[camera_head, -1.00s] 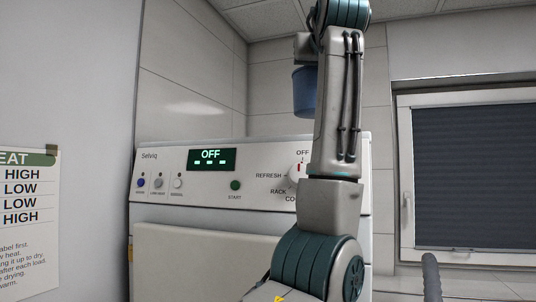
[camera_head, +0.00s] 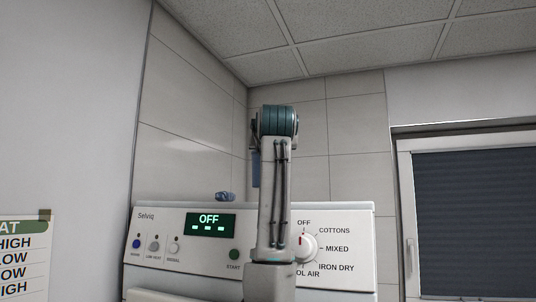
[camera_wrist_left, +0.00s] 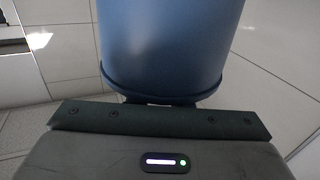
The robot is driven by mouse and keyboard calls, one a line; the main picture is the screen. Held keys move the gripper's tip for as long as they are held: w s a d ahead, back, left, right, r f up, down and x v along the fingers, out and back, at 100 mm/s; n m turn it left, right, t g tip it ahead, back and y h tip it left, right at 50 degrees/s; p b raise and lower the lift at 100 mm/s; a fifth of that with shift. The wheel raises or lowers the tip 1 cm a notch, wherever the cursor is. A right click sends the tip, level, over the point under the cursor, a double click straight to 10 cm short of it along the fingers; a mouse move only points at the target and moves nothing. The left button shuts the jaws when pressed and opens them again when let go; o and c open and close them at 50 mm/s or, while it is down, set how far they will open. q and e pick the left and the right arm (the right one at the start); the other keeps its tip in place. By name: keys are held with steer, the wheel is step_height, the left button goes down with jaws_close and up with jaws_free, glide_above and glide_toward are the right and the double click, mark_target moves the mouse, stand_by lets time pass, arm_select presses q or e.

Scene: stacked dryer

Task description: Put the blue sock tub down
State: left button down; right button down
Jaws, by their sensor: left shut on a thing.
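The blue sock tub (camera_wrist_left: 165,45) fills the upper middle of the left wrist view, its rounded rim near the gripper. In the head view only a narrow strip of the tub (camera_head: 256,168) shows beside my left arm, above the dryer's top edge. My left gripper (camera_wrist_left: 160,101) is shut on the tub; its fingertips are mostly hidden under the rim. In the head view my arm hides this gripper. I cannot tell how high the tub is over the dryer top. My right gripper is in neither view.
The white dryer (camera_head: 160,220) stands in the tiled corner, with an OFF display and a dial. A small blue bundle (camera_head: 223,196) shows at its top edge, left of my arm. A window with a dark blind (camera_head: 470,215) is at right, a label chart (camera_head: 22,255) at left.

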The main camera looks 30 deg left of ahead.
arm_select(q)
steer(key=shift+s+a+r, duration=0.1)
steer(key=shift+s+r, duration=0.05)
steer(key=shift+r, duration=0.05)
steer(key=shift+a+p, duration=0.15)
steer(key=shift+p, duration=0.3)
steer(key=f, duration=0.1)
steer(key=f+p, duration=0.1)
steer(key=w+a+f, duration=0.1)
steer(key=shift+f+p, duration=0.2)
steer(key=shift+p, duration=0.15)
steer(key=shift+s+d+f, duration=0.1)
steer(key=shift+f, duration=0.1)
steer(key=shift+s+d, duration=0.25)
steer(key=c, duration=1.3)
jaws_free()
steer(key=shift+w+a+f, duration=0.1)
steer(key=shift+w+f, duration=0.05)
steer(key=shift+f, duration=0.05)
steer(key=shift+r, duration=0.1)
